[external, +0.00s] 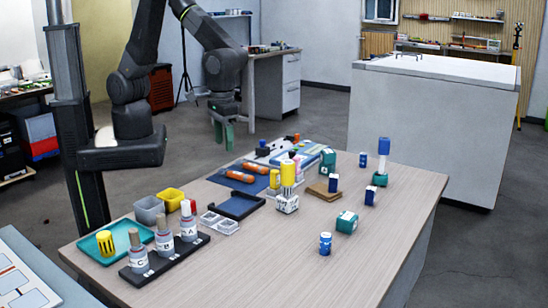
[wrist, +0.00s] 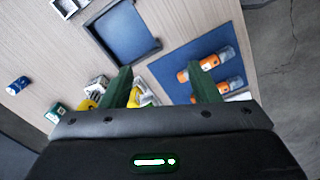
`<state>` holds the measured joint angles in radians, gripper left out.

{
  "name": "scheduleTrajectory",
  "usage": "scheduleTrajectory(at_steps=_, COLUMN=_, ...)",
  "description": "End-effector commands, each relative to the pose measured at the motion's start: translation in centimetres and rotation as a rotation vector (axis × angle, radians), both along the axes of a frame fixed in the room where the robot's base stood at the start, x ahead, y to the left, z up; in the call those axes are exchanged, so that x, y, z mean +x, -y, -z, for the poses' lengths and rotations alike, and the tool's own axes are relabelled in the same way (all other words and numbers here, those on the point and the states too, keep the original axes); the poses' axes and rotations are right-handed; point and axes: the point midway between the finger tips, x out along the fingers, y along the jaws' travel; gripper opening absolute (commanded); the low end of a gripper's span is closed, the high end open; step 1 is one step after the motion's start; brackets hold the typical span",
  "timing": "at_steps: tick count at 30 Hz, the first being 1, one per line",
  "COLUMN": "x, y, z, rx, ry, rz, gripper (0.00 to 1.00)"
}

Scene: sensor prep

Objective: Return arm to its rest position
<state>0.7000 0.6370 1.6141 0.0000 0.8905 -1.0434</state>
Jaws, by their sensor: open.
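My gripper (external: 222,132) hangs in the air beyond the far left edge of the wooden table (external: 340,250), its green fingers pointing down. In the wrist view my gripper (wrist: 161,82) shows two green fingers spread apart with nothing between them. The arm is bent, with its elbow high at the top of the external view. Below the fingers in the wrist view lie a blue mat (wrist: 208,55) with orange-labelled tubes (wrist: 205,66) and a dark blue tray (wrist: 122,32).
A rack of labelled bottles (external: 165,250) and a teal tray (external: 105,238) stand at the near left. Yellow-topped bottles (external: 288,172) stand mid-table, with several small teal and blue items to the right. A white cabinet (external: 430,125) stands behind. The table's front right is clear.

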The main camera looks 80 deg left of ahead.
Motion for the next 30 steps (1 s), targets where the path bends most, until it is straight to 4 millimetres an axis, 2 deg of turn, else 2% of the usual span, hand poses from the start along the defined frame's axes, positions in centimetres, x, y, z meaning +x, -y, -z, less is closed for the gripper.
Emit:
scheduleTrajectory(at_steps=8, x=-4.1, y=-3.2, z=0.9, rx=0.000, ry=0.000, rz=0.054, gripper=0.55)
scheduleTrajectory(at_steps=21, x=-4.1, y=-3.1, z=7.7, rx=0.002, ry=-0.003, rz=0.054, gripper=0.55)
scheduleTrajectory(at_steps=30, x=-4.0, y=-3.1, z=9.7, rx=0.000, ry=0.000, rz=0.054, gripper=0.55)
